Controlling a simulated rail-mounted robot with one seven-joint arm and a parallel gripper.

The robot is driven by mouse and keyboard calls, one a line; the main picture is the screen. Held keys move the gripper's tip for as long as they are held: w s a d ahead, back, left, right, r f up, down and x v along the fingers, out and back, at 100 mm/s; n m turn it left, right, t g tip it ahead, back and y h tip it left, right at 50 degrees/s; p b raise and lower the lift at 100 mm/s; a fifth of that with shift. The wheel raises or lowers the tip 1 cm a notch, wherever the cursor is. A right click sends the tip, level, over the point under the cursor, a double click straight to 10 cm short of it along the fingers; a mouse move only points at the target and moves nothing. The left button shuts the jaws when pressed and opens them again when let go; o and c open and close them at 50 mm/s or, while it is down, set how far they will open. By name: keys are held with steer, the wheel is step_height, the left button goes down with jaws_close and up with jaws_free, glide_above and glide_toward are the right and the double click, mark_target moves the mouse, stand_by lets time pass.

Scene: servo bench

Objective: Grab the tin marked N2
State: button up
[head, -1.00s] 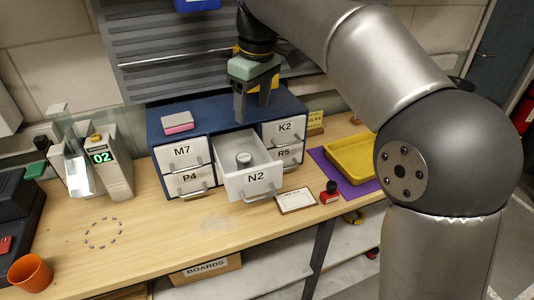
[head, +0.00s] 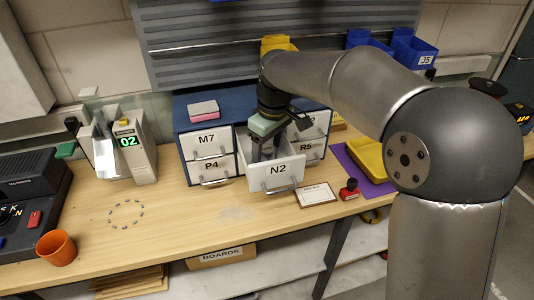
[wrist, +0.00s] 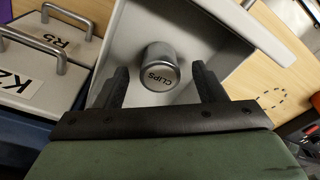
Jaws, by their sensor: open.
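The drawer marked N2 (head: 268,186) is pulled open from the blue cabinet (head: 195,115). A round grey metal tin (wrist: 160,62) stands inside it; its lid reads CLIPS, and the N2 mark is on the drawer front. My gripper (head: 262,152) points down into the open drawer and hides the tin in the head view. In the wrist view my gripper (wrist: 160,78) is open, one finger on each side of the tin, with gaps between the fingers and the tin.
Shut drawers M7 (head: 207,149), P4 (head: 212,178) and R5 (head: 316,149) surround the open one. The drawer walls (wrist: 232,22) stand close around my fingers. A card (head: 316,197) and a red-based stamp (head: 349,192) lie at the right.

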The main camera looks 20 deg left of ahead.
steer(key=shift+a+f, duration=0.15)
steer(key=shift+f, duration=1)
steer(key=c, duration=1.1)
